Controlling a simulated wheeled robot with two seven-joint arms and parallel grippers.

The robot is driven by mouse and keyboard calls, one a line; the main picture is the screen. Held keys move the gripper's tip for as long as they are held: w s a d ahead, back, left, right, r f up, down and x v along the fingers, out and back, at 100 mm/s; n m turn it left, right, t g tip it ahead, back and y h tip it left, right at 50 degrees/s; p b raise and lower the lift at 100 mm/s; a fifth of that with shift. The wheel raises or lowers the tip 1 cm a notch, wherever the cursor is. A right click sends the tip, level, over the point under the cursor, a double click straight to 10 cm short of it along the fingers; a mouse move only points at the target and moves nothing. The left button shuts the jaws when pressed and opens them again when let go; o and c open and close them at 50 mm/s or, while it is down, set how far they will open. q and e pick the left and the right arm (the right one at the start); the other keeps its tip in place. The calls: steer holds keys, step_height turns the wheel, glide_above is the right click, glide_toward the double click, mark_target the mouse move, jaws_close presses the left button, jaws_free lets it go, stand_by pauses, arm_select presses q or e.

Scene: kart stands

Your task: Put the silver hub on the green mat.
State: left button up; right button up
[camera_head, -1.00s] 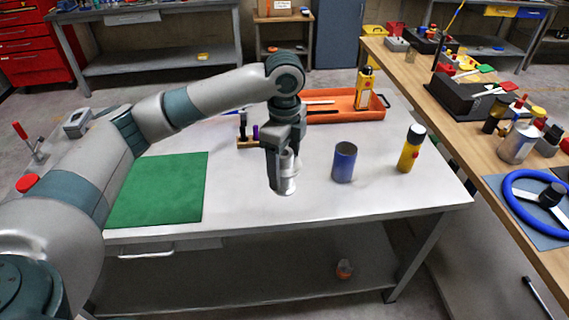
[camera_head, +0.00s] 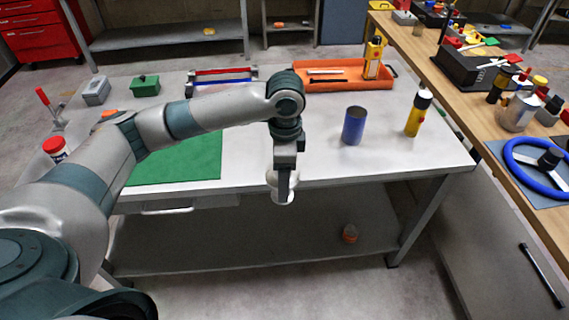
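The green mat (camera_head: 196,158) lies flat on the left part of the white table, partly hidden by my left arm. My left gripper (camera_head: 284,189) hangs with its fingers down, right of the mat, and in the picture it overlaps the table's front edge. The silver hub (camera_head: 279,198), a shiny flanged piece, shows around the fingertips. The gripper looks shut on it, and the fingers hide part of it. The hub appears apart from the mat. My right gripper is not in view.
On the white table (camera_head: 330,165) stand a blue cylinder (camera_head: 353,128) and a yellow bottle (camera_head: 414,118). Behind them is an orange tray (camera_head: 343,79). A green box (camera_head: 145,86) and grey box (camera_head: 96,93) stand back left. A wooden bench (camera_head: 440,90) lies right. The mat's visible part is bare.

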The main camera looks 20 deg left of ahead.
arm_select(q)
steer(key=s+d+f+n, duration=0.3)
steer(key=s+f+n, duration=0.7)
steer(key=s+n, duration=0.1)
steer(key=shift+s+n, duration=0.4)
steer(key=shift+n, duration=0.5)
steer(key=shift+a, duration=0.1)
